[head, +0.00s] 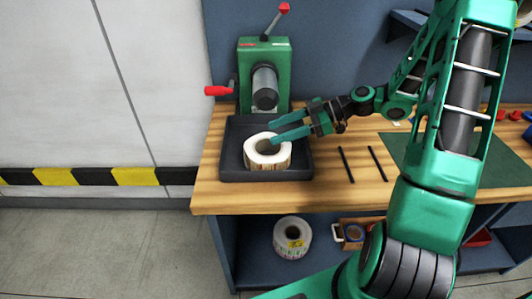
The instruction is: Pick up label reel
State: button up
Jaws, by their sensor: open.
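The label reel (268,161) is a white ring with a brownish side, lying flat in a dark tray (231,175) on the wooden bench. My gripper (271,133) comes in from the right with its fingers apart, at the reel's upper right edge. One finger is over the reel's rim near its centre hole, and the other is behind it. Whether the fingers touch the reel cannot be told.
A green rewinder (264,65) with a dark roller and red-handled levers stands behind the tray. Two thin black rods (346,165) lie right of the tray, beside a green mat (410,160). A wooden box (349,238) is on the lower shelf.

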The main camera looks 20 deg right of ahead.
aim_at(264, 136)
jog(key=shift+x, duration=1.9)
jog(key=shift+d, duration=0.1)
grip_shut()
notch_tip(264, 136, up, 7)
jog(key=shift+r, duration=0.15)
jog(key=s+d, duration=0.2)
jog(key=d, duration=0.6)
jog(key=s+d, duration=0.3)
jog(key=d, duration=0.6)
jog(key=shift+s+d+f, duration=0.15)
jog(key=shift+f, duration=0.05)
